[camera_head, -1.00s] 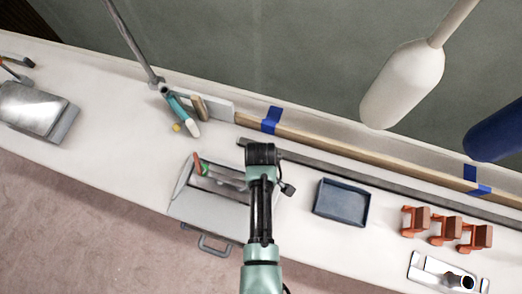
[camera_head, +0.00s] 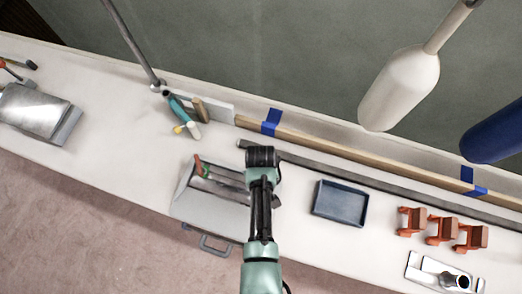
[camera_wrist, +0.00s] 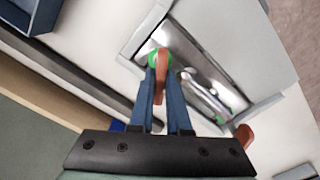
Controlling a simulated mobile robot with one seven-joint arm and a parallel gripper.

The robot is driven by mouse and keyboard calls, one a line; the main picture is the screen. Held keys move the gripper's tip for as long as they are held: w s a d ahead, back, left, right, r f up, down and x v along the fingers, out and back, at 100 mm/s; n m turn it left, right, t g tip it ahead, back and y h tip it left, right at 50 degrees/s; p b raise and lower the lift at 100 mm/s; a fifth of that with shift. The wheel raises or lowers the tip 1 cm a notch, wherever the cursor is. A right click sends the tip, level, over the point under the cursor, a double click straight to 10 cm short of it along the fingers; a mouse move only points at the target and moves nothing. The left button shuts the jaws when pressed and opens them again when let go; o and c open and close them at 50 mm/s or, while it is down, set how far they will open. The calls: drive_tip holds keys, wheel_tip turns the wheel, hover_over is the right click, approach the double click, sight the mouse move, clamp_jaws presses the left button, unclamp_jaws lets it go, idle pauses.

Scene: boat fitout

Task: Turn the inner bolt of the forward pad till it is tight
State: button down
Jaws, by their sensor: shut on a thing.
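My gripper (camera_wrist: 163,88) has its two blue fingers close together on an orange-brown lever (camera_wrist: 162,68) in the wrist view. A bright green ring or cap (camera_wrist: 153,57) sits at that lever's upper end, over a bright metal plate set in a grey housing (camera_wrist: 220,35). A second orange-brown lever (camera_wrist: 243,138), with green beside it, stands at the other end of a silver bar (camera_wrist: 203,95), free of my fingers. In the head view this second lever (camera_head: 198,162) shows left of my arm. My wrist hides the held lever there. The bolt's thread and seating cannot be seen.
A blue tray (camera_head: 340,204) lies right of the housing, with several orange clamps (camera_head: 442,230) beyond. A wooden strip with blue tape (camera_head: 271,122) runs behind. A teal-handled tool (camera_head: 179,109) lies back left. The bench left of the housing is mostly clear.

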drive_tip(key=shift+w+r, duration=0.2)
drive_tip(key=shift+w, duration=0.05)
drive_tip(key=c, duration=1.2)
unclamp_jaws()
drive_tip(key=shift+c, duration=0.2)
drive_tip(key=o, duration=0.4)
drive_tip(key=shift+s, duration=0.15)
drive_tip(key=shift+c, duration=0.2)
wheel_tip(320, 180, up, 13)
drive_tip(key=shift+f, duration=0.1)
